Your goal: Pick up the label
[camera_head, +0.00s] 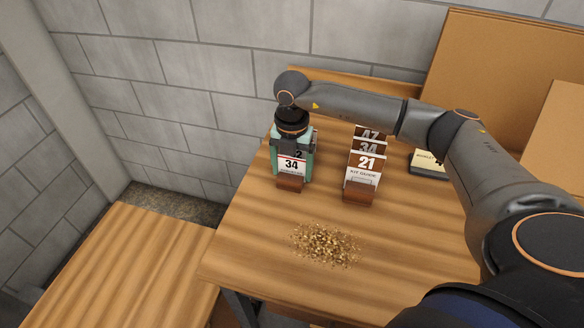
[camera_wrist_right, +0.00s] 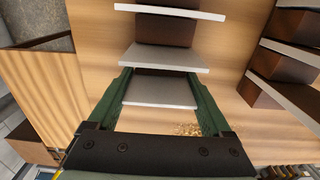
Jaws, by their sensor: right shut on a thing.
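A white label numbered 34 (camera_head: 291,165) stands at the front of the left row, above a brown wooden block (camera_head: 289,184). Part of another label with a 2 shows behind it. My right gripper (camera_head: 292,158) points down over this row and partly hides it. In the right wrist view its green fingers (camera_wrist_right: 158,82) are shut on the side edges of a white label (camera_wrist_right: 160,92). I cannot tell which number the held label bears. Its lower edge and any contact with its block are hidden. My left gripper is not in view.
A second row of numbered labels (camera_head: 365,168) in brown blocks stands close on the right. A dark box (camera_head: 428,162) lies beyond it. Small brown crumbs (camera_head: 325,245) are scattered on the wooden table (camera_head: 255,250). A large brown board (camera_head: 490,70) leans at the back wall.

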